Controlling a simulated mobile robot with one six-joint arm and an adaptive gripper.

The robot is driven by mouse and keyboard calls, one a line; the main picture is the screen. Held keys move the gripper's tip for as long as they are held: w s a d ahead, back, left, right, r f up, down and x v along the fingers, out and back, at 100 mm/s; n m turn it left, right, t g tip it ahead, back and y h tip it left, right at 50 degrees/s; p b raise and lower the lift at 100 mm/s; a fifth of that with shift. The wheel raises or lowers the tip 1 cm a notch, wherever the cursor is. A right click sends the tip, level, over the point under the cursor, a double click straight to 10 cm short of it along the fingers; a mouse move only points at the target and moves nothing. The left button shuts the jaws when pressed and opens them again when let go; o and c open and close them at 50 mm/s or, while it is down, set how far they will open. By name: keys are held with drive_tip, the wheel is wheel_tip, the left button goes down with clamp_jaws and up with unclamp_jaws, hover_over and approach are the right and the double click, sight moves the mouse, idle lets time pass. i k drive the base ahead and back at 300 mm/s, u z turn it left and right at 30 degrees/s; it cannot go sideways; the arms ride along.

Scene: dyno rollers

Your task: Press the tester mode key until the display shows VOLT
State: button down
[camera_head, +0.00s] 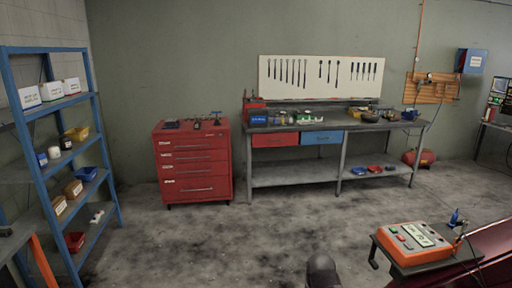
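The tester is an orange box (399,259) with a light top panel. It rests on a small dark stand (448,262) at the lower right. Its pale display (418,235) shows dark characters too small to read for certain. A column of small keys (402,238) lies left of the display, at least one red and one green. Which one is the mode key I cannot tell. A dark rounded part, probably of my arm, shows at the bottom middle, apart from the tester. No gripper fingers show.
A red car body edge (492,245) is at the lower right, close to the tester. A blue shelf rack (106,160) stands left, a red drawer cabinet (195,178) and a workbench (290,177) at the back wall. The grey floor between is clear.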

sight(407, 245)
drive_tip(key=z, duration=1)
